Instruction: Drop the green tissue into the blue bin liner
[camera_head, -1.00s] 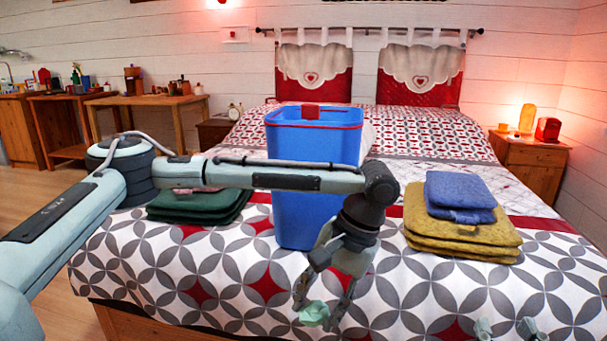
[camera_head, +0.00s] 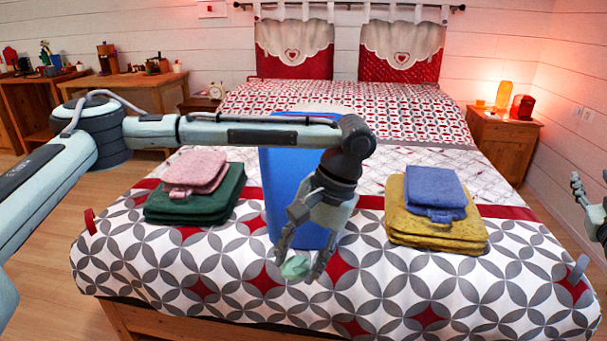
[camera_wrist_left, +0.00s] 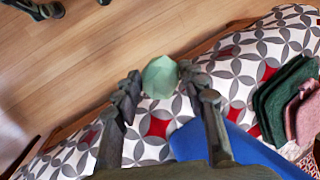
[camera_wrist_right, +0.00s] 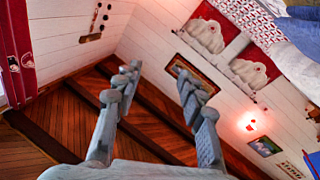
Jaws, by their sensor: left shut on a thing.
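The green tissue (camera_head: 295,267) is a pale green crumpled lump between the fingertips of my left gripper (camera_head: 303,266). My left gripper is shut on it, in front of the blue bin and above the bed's front part. The left wrist view also shows the tissue (camera_wrist_left: 160,76) at the tips of the fingers. The blue bin liner (camera_head: 284,180) stands on the bed behind my left arm, which hides its rim and opening. A blue piece of it (camera_wrist_left: 240,150) shows in the left wrist view. My right gripper (camera_head: 590,205) is at the right edge; its fingers (camera_wrist_right: 155,85) are apart and empty.
Pink cloths (camera_head: 195,170) lie on green ones (camera_head: 170,207) left of the bin. Blue cloths (camera_head: 435,188) lie on yellow ones (camera_head: 430,232) to its right. The patterned bed (camera_head: 400,285) is clear in front.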

